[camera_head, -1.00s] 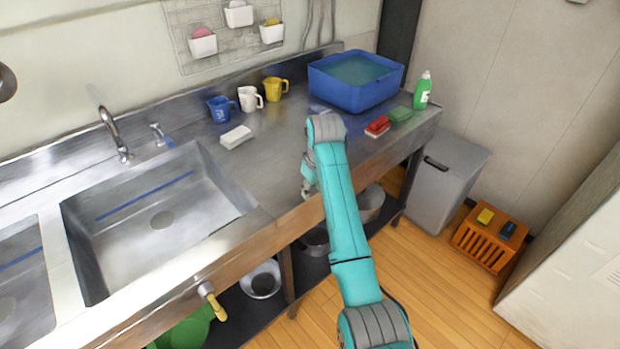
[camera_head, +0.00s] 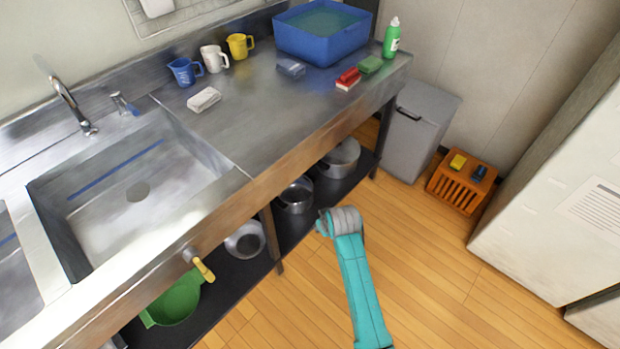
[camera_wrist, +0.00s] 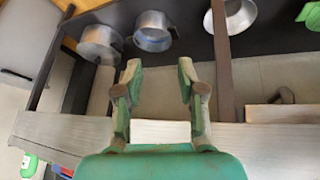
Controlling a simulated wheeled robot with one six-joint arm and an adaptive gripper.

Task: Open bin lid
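The grey bin (camera_head: 418,130) stands on the floor past the right end of the steel counter in the head view. Its lid (camera_head: 428,101) looks shut, with a dark handle (camera_head: 408,114) on the side nearest the counter. In the wrist view a grey bin-like body (camera_wrist: 40,35) shows at the upper left edge. My gripper (camera_wrist: 158,85) is open and empty in the wrist view, its fingers apart before the counter's edge and lower shelf. In the head view my arm is low in front of the counter, well short of the bin, and the fingertips are hard to make out.
The steel counter (camera_head: 250,120) carries a blue tub (camera_head: 320,45), a green bottle (camera_head: 391,38), sponges and cups. Metal pots (camera_head: 340,158) sit on the shelf below. An orange slatted crate (camera_head: 461,187) stands right of the bin. The wooden floor (camera_head: 430,270) in front is clear.

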